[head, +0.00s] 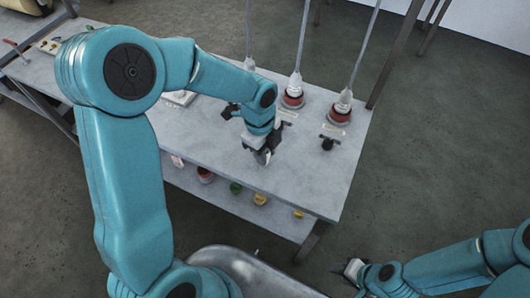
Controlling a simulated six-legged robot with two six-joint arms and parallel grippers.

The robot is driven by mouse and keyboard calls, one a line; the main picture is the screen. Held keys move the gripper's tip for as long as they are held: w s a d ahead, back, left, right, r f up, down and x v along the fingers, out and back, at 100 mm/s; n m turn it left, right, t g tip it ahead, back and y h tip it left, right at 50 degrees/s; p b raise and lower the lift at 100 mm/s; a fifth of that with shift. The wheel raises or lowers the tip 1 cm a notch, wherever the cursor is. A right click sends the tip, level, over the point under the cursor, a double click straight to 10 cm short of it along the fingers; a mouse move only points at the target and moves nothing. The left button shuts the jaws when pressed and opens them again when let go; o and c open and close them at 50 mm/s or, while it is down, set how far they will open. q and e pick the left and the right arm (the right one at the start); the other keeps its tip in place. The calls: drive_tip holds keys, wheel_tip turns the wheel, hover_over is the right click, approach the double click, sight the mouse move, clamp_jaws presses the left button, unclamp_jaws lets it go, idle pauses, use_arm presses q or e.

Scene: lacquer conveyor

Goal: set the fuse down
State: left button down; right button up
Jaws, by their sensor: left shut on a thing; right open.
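My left gripper (263,157) is over the grey table (310,180), near the middle of its right half, pointing down. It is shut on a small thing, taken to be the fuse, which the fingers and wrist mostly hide. I cannot tell whether the fuse touches the tabletop. My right gripper (346,269) is open and empty, low in the picture, in front of the table and off its right end.
Red-and-white fittings (292,97) (338,110) with grey poles stand at the table's back edge. A small black knob (327,144) is right of my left gripper. A lower shelf (222,196) holds several coloured items. The tabletop's front right is clear.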

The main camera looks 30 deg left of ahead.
use_arm(q)
drive_tip(key=shift+w+f, duration=0.15)
drive_tip(key=shift+f, duration=0.6)
drive_tip(key=shift+r, duration=0.1)
drive_tip(key=shift+f, duration=0.3)
drive_tip(key=c, duration=0.8)
unclamp_jaws()
drive_tip(key=shift+r, duration=0.1)
